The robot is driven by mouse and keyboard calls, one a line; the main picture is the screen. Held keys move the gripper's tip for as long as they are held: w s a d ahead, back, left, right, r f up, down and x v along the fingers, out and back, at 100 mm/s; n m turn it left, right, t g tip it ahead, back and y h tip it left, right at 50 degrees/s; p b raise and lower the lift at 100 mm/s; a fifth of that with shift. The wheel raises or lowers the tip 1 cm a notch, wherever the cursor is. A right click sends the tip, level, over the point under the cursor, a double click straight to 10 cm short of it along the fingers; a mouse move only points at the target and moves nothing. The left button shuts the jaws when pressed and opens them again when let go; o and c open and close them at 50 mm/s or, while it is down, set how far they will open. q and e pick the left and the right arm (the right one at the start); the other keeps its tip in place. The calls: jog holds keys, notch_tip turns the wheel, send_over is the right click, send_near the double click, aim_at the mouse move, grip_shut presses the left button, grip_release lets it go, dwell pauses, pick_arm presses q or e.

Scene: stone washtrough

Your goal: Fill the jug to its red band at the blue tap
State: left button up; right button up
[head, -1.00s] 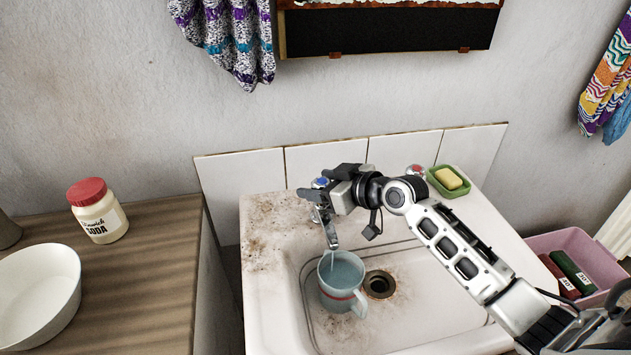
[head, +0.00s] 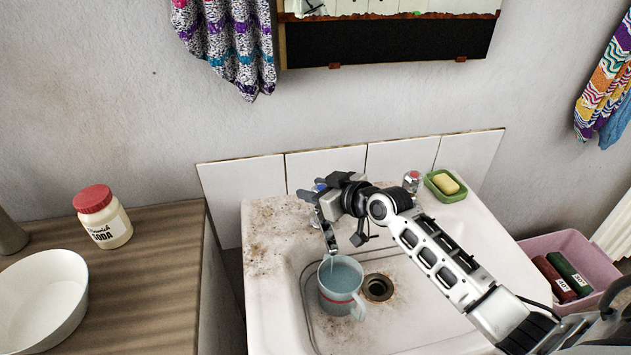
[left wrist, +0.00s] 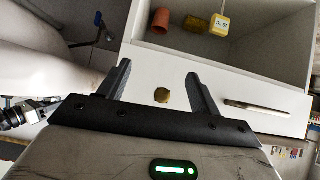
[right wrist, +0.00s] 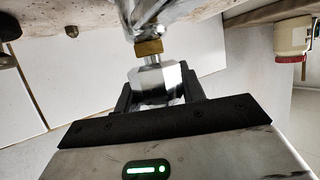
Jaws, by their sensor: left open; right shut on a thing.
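The grey-blue jug (head: 336,304) stands upright in the sink basin under the tap spout (head: 331,240), its handle toward the lower right. Its red band runs around the outside. A thin, faint stream seems to run from the spout into it. Water shows inside, but I cannot tell its level against the band. My right gripper (head: 322,194) is shut on the handle of the blue tap (head: 320,185), mostly hidden in the head view; the chrome handle (right wrist: 158,82) shows between the fingers in the right wrist view. My left gripper (left wrist: 158,80) is open and empty, away from the sink.
A red-marked tap (head: 413,181) and a green soap dish (head: 446,187) stand at the sink's back right. The drain (head: 377,288) is right of the jug. A soda jar (head: 104,218) and white bowl (head: 40,300) are on the left counter. A pink tub (head: 570,250) is at right.

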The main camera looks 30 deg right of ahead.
jog(key=shift+r+m+h+p, duration=0.45)
jog(key=shift+m+h+p, duration=0.05)
jog(key=shift+p, duration=0.25)
jog(key=shift+f+m+t+h, duration=0.3)
jog(key=shift+f+m+h, duration=0.2)
jog(key=shift+h, duration=0.1)
jog(key=shift+d+h, duration=0.15)
jog(key=shift+h, duration=0.15)
jog(key=o, duration=1)
jog(key=b+v, duration=0.1)
jog(key=v, duration=1.5)
jog(key=shift+w, duration=0.1)
